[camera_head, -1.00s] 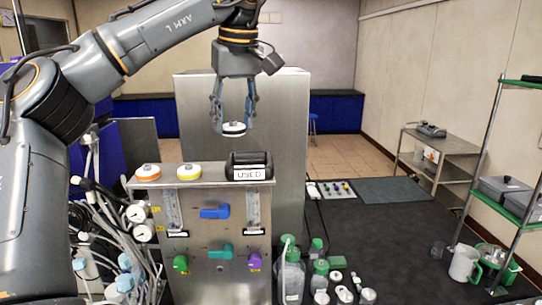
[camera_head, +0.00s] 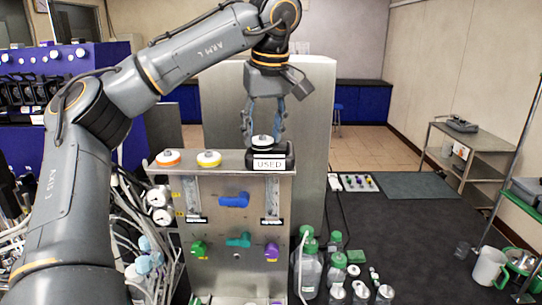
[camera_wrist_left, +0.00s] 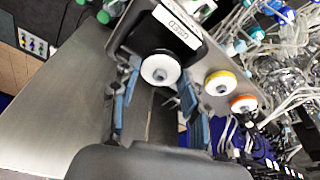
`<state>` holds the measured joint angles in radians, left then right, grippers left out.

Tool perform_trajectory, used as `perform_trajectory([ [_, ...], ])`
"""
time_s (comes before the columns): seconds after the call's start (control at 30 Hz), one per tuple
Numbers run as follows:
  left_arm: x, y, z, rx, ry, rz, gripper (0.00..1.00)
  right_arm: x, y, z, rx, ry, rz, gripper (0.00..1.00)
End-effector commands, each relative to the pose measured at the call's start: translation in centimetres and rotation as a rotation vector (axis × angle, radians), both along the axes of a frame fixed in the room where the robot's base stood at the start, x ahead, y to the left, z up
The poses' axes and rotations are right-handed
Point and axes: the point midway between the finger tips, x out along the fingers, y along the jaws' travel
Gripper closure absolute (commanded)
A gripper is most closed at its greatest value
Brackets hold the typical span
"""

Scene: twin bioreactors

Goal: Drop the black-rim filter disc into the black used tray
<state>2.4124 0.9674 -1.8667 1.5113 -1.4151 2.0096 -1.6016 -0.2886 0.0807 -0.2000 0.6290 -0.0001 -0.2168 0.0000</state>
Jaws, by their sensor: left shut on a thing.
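My left gripper (camera_head: 263,135) is shut on the black-rim filter disc (camera_head: 262,141), a white disc with a dark edge and a small hub on top. The disc is low over the black used tray (camera_head: 288,153), at its opening, behind the white USED label. I cannot tell whether it touches the tray. In the left wrist view the disc (camera_wrist_left: 160,69) lies between the blue-grey fingers and overlaps the edge of the black tray (camera_wrist_left: 146,33). The tray sits on top of the steel panel. My right gripper is not in view.
An orange-rim disc (camera_head: 168,158) and a yellow-rim disc (camera_head: 208,158) sit on the panel top left of the tray. A tall steel cabinet (camera_head: 318,110) stands behind. Bottles with green caps (camera_head: 309,262) stand at the panel's lower right.

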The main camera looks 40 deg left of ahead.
Motion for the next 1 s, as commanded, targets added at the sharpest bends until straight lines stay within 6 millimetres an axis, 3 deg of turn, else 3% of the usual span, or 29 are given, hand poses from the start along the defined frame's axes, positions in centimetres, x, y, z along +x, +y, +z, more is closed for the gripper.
perform_trajectory([
  [0.1,0.0,0.0,0.0,0.0,0.001,0.0,0.72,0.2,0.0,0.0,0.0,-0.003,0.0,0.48],
  [0.13,0.0,0.0,0.0,0.0,0.001,0.0,0.53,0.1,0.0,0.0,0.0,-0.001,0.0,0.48],
  [0.27,0.0,0.0,0.0,0.0,0.001,0.0,0.28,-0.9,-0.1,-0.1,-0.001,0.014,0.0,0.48],
  [0.43,0.0,0.0,0.0,0.0,0.001,0.0,0.28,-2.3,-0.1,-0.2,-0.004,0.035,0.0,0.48],
  [0.67,0.0,-0.1,0.5,0.001,-0.001,-0.001,0.28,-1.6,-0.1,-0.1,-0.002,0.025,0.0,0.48],
  [0.87,-0.4,-0.8,3.2,0.002,-0.005,0.002,0.28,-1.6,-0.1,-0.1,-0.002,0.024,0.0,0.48],
  [1.0,-0.7,-1.5,6.2,0.004,-0.005,0.002,0.28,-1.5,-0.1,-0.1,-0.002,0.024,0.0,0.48],
])
